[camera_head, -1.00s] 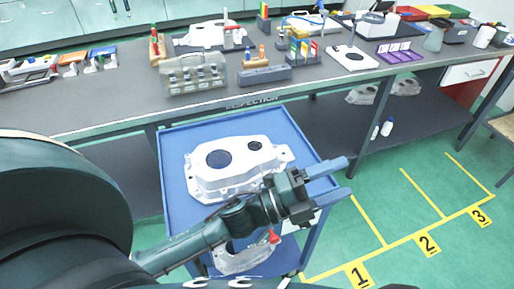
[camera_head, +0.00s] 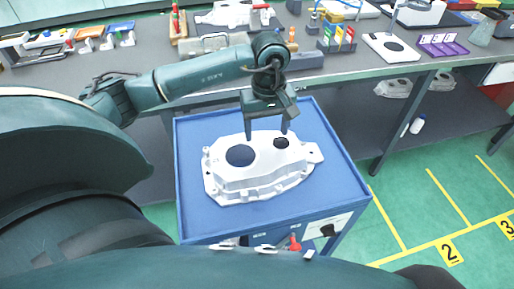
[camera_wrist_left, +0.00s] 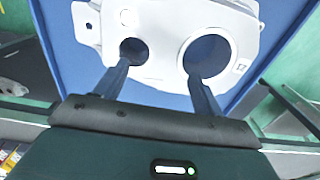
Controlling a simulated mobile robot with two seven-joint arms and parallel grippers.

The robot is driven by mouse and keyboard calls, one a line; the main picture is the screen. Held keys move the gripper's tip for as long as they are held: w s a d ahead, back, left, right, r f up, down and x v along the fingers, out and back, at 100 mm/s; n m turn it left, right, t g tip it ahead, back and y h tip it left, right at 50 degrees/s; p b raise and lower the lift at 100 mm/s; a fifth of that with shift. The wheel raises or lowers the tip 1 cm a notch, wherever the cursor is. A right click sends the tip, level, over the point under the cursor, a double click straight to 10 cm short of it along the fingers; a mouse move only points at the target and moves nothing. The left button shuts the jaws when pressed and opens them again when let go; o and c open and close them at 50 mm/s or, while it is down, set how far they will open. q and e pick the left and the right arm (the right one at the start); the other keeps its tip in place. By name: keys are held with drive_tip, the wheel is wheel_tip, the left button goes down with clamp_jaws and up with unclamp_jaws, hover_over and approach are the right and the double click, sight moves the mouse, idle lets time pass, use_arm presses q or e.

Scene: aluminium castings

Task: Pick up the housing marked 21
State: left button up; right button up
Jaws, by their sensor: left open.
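A pale cast-metal housing (camera_head: 262,178) with two round openings lies flat on the blue trolley top (camera_head: 197,135). It also fills the upper part of the left wrist view (camera_wrist_left: 165,25), where a small dark mark shows near the larger opening, too small to read for certain. My left gripper (camera_head: 267,130) points down over the housing's far edge, open and empty. In the left wrist view its fingers (camera_wrist_left: 158,76) are spread, one near each opening. Whether the tips touch the housing I cannot tell. My right gripper is not in view.
Green floor with yellow lines is open at right.

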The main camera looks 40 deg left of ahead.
sight(264, 147)
use_arm(q)
wheel_tip(264, 147, down, 4)
drive_tip(key=shift+f, duration=0.15)
drive_tip(key=f, duration=0.2)
drive_tip(key=s+f+p, duration=0.1)
drive_tip(key=f, duration=0.1)
drive_tip(key=shift+f, duration=0.6)
clamp_jaws()
idle(0.4)
drive_tip(key=shift+w+r, duration=0.15)
drive_tip(key=shift+r, duration=0.05)
